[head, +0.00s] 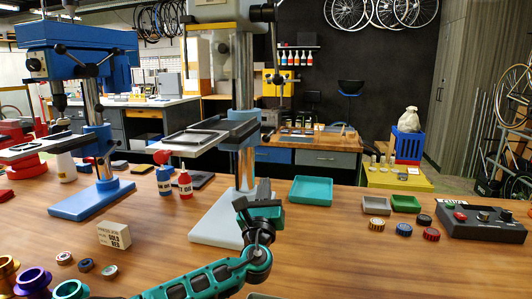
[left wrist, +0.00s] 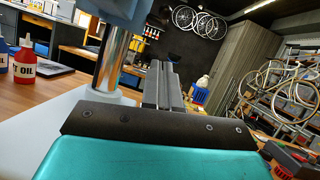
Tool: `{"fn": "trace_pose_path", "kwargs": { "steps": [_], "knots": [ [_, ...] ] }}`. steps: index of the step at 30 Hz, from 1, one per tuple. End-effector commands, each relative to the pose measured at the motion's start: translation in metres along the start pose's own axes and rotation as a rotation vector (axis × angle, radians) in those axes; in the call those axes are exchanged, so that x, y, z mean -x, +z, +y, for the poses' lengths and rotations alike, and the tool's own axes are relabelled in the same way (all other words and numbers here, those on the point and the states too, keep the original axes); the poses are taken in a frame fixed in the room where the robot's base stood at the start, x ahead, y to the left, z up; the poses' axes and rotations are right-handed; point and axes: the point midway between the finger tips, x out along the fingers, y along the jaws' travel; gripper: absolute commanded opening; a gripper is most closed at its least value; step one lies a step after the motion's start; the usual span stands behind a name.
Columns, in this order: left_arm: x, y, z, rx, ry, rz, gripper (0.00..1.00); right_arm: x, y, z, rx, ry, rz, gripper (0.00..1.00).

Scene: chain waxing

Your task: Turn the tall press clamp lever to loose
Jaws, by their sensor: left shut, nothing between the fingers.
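The tall press stands in the middle of the head view, with a steel column (head: 246,165), a pale base (head: 222,222) and a grey work table (head: 195,140) clamped partway up. Its column also shows in the left wrist view (left wrist: 112,60), left of my fingers. I cannot clearly pick out the clamp lever in either view. My left gripper (head: 264,185) is in front of the column, low over the right side of the base. Its fingers (left wrist: 162,72) are shut together, pointing forward, with nothing between them. My right gripper is not in view.
A shorter blue press (head: 96,150) stands at left. Red (head: 185,184) and blue (head: 164,180) bottles stand between the presses. A teal tray (head: 312,190) lies right of the column. A control box (head: 482,220) is at far right. The wooden bench's right front is clear.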

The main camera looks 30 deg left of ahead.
Motion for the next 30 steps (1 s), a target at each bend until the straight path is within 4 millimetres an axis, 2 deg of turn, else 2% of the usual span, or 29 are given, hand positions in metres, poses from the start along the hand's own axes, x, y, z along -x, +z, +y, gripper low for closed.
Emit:
{"fn": "trace_pose_path", "kwargs": {
  "steps": [3,11,13,20,30],
  "knots": [
    [-0.027,0.002,0.000,0.000,0.003,-0.003,0.00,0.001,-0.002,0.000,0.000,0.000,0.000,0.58],
    [-0.072,0.001,0.000,0.000,0.002,-0.001,0.00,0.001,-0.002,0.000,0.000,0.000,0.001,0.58],
    [-0.082,0.012,0.000,0.000,0.001,-0.002,0.00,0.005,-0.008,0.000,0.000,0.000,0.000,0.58],
    [-0.097,0.026,0.000,0.000,-0.001,0.001,0.00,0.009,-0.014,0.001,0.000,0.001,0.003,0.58],
    [-0.099,0.028,0.000,-0.001,0.000,0.002,0.00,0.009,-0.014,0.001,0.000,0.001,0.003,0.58]
  ]
}}
